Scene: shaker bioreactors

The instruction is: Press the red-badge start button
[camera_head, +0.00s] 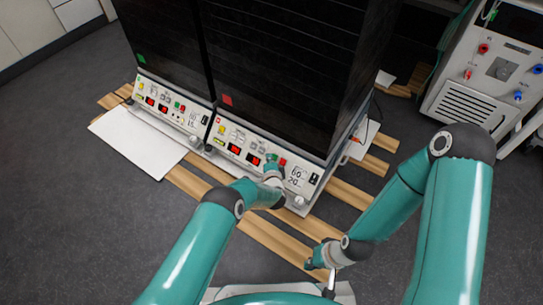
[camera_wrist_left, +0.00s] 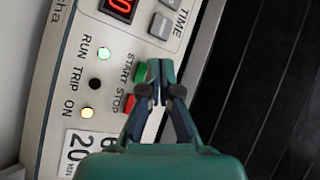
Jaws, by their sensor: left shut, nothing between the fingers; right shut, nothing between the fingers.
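The red badge (camera_head: 227,99) is on the dark front of the right shaker, above its white control panel (camera_head: 240,140). In the left wrist view the green START button (camera_wrist_left: 141,72) and red STOP button (camera_wrist_left: 129,104) are on this panel. My left gripper (camera_wrist_left: 158,92) is shut and empty, its tips at the right edge of the START button; I cannot tell if they touch it. In the head view the left gripper (camera_head: 275,172) is at the panel's right part. My right gripper (camera_head: 331,284) is shut and empty, low, away from the panel.
A second shaker with a green badge (camera_head: 141,58) stands to the left. A white instrument (camera_head: 485,80) stands at right. Wooden slats (camera_head: 265,238) lie in front.

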